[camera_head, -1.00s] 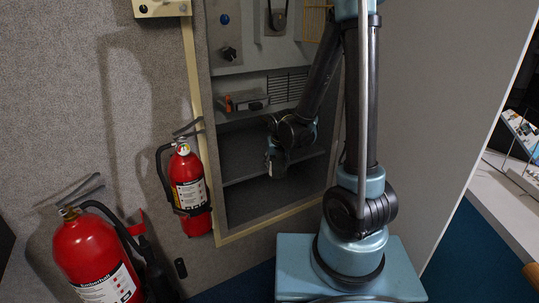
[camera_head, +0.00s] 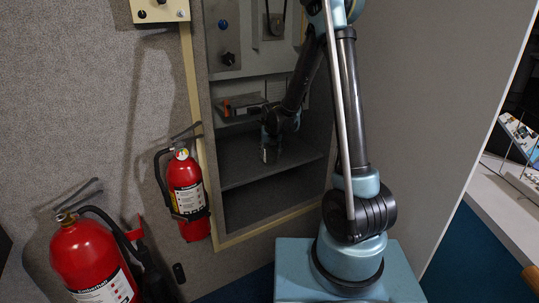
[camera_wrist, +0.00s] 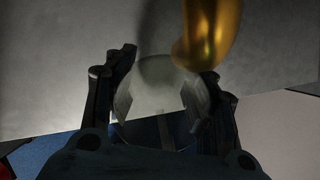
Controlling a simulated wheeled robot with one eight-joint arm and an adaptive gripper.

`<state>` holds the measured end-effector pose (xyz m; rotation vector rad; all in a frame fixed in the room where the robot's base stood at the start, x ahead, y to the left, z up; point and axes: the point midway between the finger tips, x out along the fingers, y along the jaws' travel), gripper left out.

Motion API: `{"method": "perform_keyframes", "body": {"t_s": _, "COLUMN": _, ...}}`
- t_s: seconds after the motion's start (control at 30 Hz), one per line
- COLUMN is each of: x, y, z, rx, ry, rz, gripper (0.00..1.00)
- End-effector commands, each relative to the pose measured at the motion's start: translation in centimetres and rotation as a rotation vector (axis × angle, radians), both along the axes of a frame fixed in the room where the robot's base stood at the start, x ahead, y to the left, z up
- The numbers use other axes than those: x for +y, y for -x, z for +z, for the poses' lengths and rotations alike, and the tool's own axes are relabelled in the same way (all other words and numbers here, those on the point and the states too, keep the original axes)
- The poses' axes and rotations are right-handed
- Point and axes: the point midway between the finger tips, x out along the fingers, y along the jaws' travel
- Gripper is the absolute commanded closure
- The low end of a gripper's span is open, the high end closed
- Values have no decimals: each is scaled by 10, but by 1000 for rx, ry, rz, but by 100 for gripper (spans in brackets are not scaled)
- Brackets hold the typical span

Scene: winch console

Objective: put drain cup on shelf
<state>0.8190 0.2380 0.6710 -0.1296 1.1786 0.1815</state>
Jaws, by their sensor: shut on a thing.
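In the wrist view, my gripper (camera_wrist: 168,80) is shut on a pale, rounded thing, which I take for the drain cup (camera_wrist: 158,98). A finger stands on each side of it. In the head view, my gripper (camera_head: 264,153) points down inside the wall recess, over the shelf board (camera_head: 242,176). The cup is too small and dark to make out there, and I cannot tell whether it touches the shelf.
A blurred golden curved thing (camera_wrist: 208,38) is close to the cup in the wrist view. A ledge with small items (camera_head: 240,106) is above the shelf. Two red extinguishers (camera_head: 187,188) (camera_head: 92,262) stand at left. The shelf's visible surface looks clear.

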Motion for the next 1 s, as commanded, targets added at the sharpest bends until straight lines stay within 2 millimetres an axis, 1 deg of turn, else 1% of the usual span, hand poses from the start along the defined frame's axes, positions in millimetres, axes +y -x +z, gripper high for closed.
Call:
{"method": "perform_keyframes", "body": {"t_s": 0.03, "x": 2, "y": -9, "z": 0, "rx": 0, "ry": 0, "rz": -1, "gripper": 66}}
{"method": "perform_keyframes", "body": {"t_s": 0.13, "x": 5, "y": -25, "z": 0, "rx": 0, "ry": 0, "rz": 0, "gripper": 66}}
{"method": "perform_keyframes", "body": {"t_s": 0.2, "x": 5, "y": -22, "z": -9, "rx": 0, "ry": 0, "rz": 0, "gripper": 66}}
{"method": "perform_keyframes", "body": {"t_s": 0.3, "x": 5, "y": -21, "z": -15, "rx": 0, "ry": 0, "rz": 1, "gripper": 66}}
{"method": "perform_keyframes", "body": {"t_s": 0.6, "x": 6, "y": -21, "z": -16, "rx": 0, "ry": -1, "rz": 1, "gripper": 66}}
{"method": "perform_keyframes", "body": {"t_s": 0.63, "x": 6, "y": -21, "z": -16, "rx": 0, "ry": -1, "rz": 1, "gripper": 45}}
{"method": "perform_keyframes", "body": {"t_s": 0.67, "x": 6, "y": -21, "z": -16, "rx": 0, "ry": -1, "rz": 1, "gripper": 38}}
{"method": "perform_keyframes", "body": {"t_s": 0.7, "x": 6, "y": -21, "z": -16, "rx": 0, "ry": 0, "rz": 2, "gripper": 29}}
{"method": "perform_keyframes", "body": {"t_s": 1.0, "x": 6, "y": -20, "z": -16, "rx": 0, "ry": 0, "rz": 2, "gripper": 28}}
